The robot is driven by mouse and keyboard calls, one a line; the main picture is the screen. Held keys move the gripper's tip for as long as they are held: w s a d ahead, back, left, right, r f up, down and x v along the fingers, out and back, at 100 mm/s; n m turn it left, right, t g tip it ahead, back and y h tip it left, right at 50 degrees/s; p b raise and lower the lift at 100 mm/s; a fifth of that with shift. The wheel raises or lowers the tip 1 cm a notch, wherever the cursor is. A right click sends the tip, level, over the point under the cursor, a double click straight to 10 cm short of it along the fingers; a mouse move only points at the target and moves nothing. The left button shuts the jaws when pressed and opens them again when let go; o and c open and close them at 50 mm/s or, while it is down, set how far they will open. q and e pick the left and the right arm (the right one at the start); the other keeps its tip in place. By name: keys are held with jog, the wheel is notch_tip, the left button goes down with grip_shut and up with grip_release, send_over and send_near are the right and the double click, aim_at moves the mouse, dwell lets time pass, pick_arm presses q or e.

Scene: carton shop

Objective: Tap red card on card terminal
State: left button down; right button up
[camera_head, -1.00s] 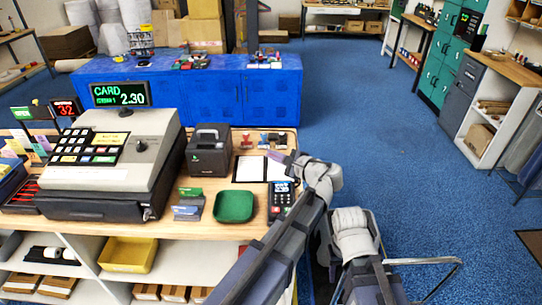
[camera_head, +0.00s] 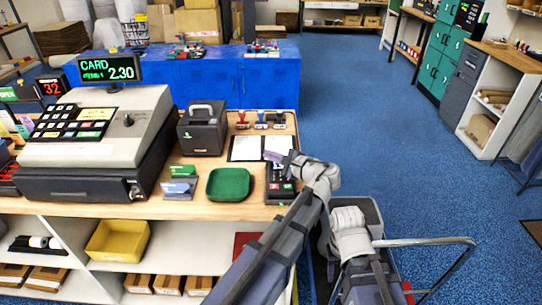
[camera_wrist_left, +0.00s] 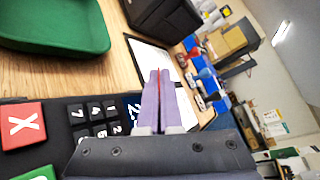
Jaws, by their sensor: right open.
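The card terminal (camera_head: 281,192) lies on the counter's front right part. In the left wrist view its dark keypad (camera_wrist_left: 92,122) and red X key (camera_wrist_left: 20,124) are close by, and its screen is partly covered. My left gripper (camera_head: 273,157) is above the terminal's far end. In the left wrist view my left gripper's purple fingers (camera_wrist_left: 159,74) are nearly together, with the thin red edge of the red card (camera_wrist_left: 158,80) between them. Whether the card touches the terminal cannot be told. My right arm is folded at the lower right; its gripper does not show.
A green tray (camera_head: 229,185) sits just left of the terminal, beside a card holder (camera_head: 180,184). A cash register (camera_head: 95,140), black printer (camera_head: 203,130) and white open pad (camera_head: 248,148) stand around. Stamps (camera_head: 262,120) line the back edge.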

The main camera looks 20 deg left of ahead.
pick_arm(q)
jog(key=shift+r, duration=0.1)
notch_tip(320, 180, up, 10)
jog(key=p, duration=1)
